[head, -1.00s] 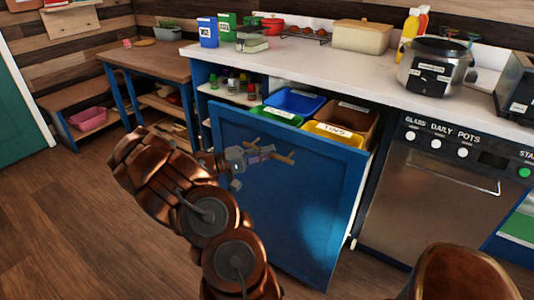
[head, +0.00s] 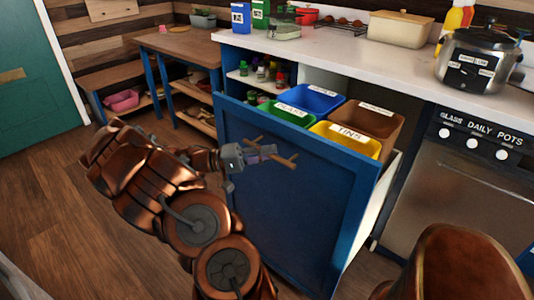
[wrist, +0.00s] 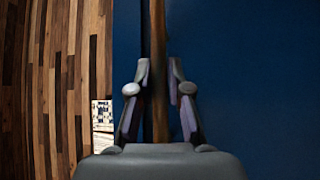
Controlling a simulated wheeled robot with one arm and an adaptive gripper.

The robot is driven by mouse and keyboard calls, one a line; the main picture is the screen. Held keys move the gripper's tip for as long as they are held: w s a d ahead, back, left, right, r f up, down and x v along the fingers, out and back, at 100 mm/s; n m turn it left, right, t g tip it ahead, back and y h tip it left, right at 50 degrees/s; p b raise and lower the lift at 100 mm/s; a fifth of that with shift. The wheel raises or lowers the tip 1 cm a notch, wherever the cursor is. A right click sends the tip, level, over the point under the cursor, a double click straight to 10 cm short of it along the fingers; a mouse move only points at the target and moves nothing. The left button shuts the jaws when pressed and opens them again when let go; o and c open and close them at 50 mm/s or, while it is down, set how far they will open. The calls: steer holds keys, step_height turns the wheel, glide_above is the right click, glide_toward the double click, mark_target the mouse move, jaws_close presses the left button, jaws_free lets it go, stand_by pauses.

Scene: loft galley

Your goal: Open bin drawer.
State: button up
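The bin drawer (head: 300,215) has a blue front panel and stands pulled out from under the white counter. Inside it are a blue bin (head: 318,92), a green bin (head: 285,110), a yellow bin labelled TINS (head: 347,136) and a brown bin (head: 385,125). A wooden bar handle (head: 284,160) is on the front panel. My gripper (head: 262,153) is at this handle. In the wrist view the handle (wrist: 158,90) runs upright between the two fingers (wrist: 158,75), whose tips are close against both sides of it.
A dishwasher-like steel appliance (head: 470,190) stands to the right of the drawer. A wooden bench (head: 175,42) and shelves stand at left. A steel pot (head: 480,58) sits on the counter (head: 360,58). Wooden floor (head: 50,220) at left is clear.

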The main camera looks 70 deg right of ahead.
steer(key=o, duration=0.3)
steer(key=shift+w, duration=0.1)
steer(key=v, duration=1.2)
steer(key=shift+a, duration=0.1)
steer(key=shift+a+r, duration=0.1)
stand_by(0.4)
steer(key=s+a+f+n+t+y, duration=0.1)
steer(key=s+a+n+t+y, duration=0.3)
steer(key=a, duration=0.9)
steer(key=s+a+f+n+t+y, duration=0.1)
steer(key=a+n+t, duration=0.5)
steer(key=a, duration=0.6)
steer(key=s+a+f+n+t+y, duration=0.1)
steer(key=s+a+n+t+y, duration=0.35)
steer(key=a, duration=0.85)
steer(key=shift+n+t+h, duration=0.25)
steer(key=shift+t+h, duration=0.6)
steer(key=shift+h, duration=0.1)
step_height(320, 180, up, 24)
steer(key=p, duration=2.3)
